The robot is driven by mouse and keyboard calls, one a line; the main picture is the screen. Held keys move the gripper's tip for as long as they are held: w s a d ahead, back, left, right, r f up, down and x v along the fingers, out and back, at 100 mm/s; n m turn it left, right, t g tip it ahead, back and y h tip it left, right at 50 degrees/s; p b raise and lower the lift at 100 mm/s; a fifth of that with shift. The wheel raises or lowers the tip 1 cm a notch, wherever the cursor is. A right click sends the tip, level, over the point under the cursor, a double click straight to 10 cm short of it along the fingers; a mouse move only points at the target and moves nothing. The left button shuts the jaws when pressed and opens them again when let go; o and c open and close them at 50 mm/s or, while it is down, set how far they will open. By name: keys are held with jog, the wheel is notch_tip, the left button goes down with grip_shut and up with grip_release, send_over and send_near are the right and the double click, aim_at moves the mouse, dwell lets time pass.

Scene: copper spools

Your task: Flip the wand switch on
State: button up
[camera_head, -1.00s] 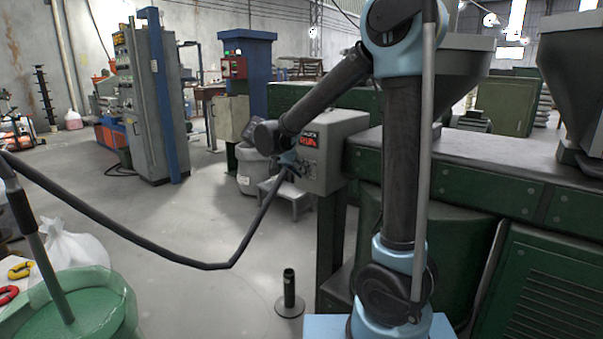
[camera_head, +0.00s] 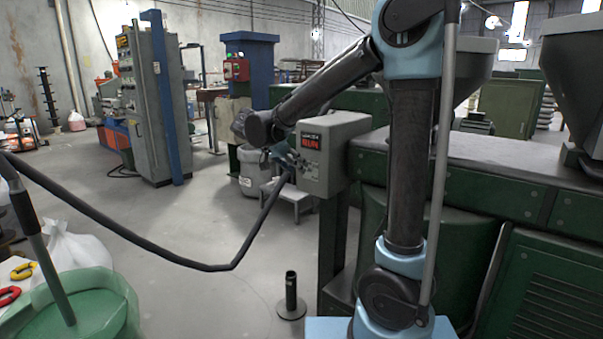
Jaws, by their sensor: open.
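A grey wall box (camera_head: 335,155) with a red label (camera_head: 310,142) stands on a dark green post in the middle of the view. A black hose (camera_head: 180,262) runs from its lower left side down and across to the left. A grey wand (camera_head: 42,255) stands in a green tub (camera_head: 85,300) at the lower left, with the hose leading to its top. My gripper (camera_head: 287,161) is open, small and dark, at the box's left face near the hose end. I cannot tell whether it touches the box. The switch itself is too small or hidden to make out.
The green machine (camera_head: 450,185) with hoppers fills the right side. A short black post on a round base (camera_head: 291,300) stands on the floor. A small grey step (camera_head: 290,198) and a white bucket (camera_head: 250,172) are behind the gripper. The floor at centre left is clear.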

jog(key=v, duration=0.6)
jog(key=shift+r, duration=0.15)
jog(key=shift+s+a, duration=0.1)
jog(key=s+d+f+n+g+y, duration=0.1)
jog(key=s+d+f, duration=0.15)
jog(key=d, duration=0.45)
jog(key=s+d+f+n+g+y, duration=0.15)
jog(key=s+d, duration=0.25)
jog(key=d, duration=0.4)
jog(key=s+d+f+n+g, duration=0.1)
jog(key=s+d+f, duration=0.25)
jog(key=d, duration=0.35)
jog(key=s+d+f+n+y, duration=0.2)
jog(key=s+d+f, duration=0.1)
jog(key=s+f, duration=0.3)
jog(key=s+d+f+n+y, duration=0.1)
jog(key=s+d+f+y, duration=0.1)
jog(key=s+f, duration=0.5)
jog(key=s+d, duration=0.1)
jog(key=s, duration=0.2)
jog(key=shift+n+y, duration=0.35)
